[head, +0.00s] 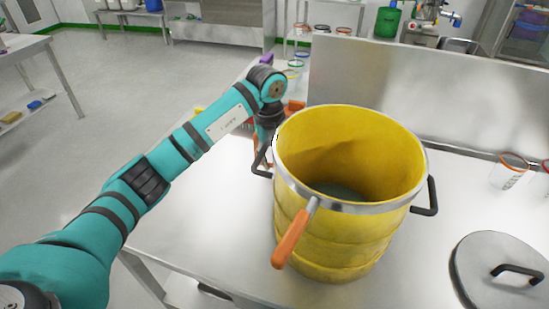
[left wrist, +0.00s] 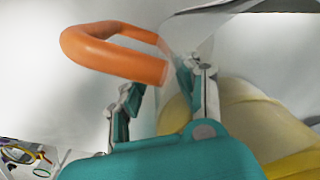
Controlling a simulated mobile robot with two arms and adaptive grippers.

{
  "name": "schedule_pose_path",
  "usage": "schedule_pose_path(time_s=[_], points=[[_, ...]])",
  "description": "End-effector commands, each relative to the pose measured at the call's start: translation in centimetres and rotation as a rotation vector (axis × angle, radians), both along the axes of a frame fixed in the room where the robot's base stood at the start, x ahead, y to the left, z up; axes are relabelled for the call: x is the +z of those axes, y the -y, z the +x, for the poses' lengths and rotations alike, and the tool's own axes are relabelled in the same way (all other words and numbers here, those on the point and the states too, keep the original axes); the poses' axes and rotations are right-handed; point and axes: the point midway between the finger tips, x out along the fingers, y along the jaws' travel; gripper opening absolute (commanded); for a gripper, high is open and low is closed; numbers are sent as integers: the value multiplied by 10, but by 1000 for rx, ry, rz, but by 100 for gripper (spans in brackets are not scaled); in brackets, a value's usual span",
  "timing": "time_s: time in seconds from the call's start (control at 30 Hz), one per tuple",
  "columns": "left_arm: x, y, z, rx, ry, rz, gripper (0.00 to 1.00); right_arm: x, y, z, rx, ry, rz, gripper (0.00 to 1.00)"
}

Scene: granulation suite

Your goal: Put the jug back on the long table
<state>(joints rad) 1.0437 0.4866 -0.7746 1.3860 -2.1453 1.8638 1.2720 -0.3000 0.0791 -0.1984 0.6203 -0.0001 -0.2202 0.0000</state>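In the left wrist view a thick orange loop handle (left wrist: 112,58) shows close ahead, beside what looks like a clear wall; I take it for the jug's. My left gripper (left wrist: 168,80) has its two fingers apart, with the handle's end between or just beyond the tips; contact cannot be told. In the head view my left arm reaches past the left of the yellow pot (head: 345,245), and my left fingers are hidden there. I cannot clearly make out the jug in the head view. My right gripper is not in view.
The pot is open, with an orange-handled tool (head: 291,238) at its near rim. A steel lid (head: 497,272) lies to the right. Clear beakers (head: 511,172) stand behind it. A steel panel (head: 450,100) rises at the back. Bare tabletop shows between pot and lid.

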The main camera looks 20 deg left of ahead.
Motion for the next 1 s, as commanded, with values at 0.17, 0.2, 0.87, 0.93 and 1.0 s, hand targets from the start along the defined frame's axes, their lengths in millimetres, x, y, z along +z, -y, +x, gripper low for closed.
schedule_pose_path(time_s=[0.17, 0.2, 0.87, 0.93, 1.0], points=[[5, 0, 0, 0, 1, -1, 33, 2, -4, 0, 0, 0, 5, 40], [7, 0, 0, 0, 3, 0, 33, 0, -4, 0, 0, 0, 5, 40], [119, -7, -6, 1, 2, 0, 33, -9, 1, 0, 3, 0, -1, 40], [122, -8, -6, 2, 0, 1, 33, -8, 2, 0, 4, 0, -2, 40], [122, -7, -7, 1, -1, 1, 33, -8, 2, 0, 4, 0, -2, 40]])
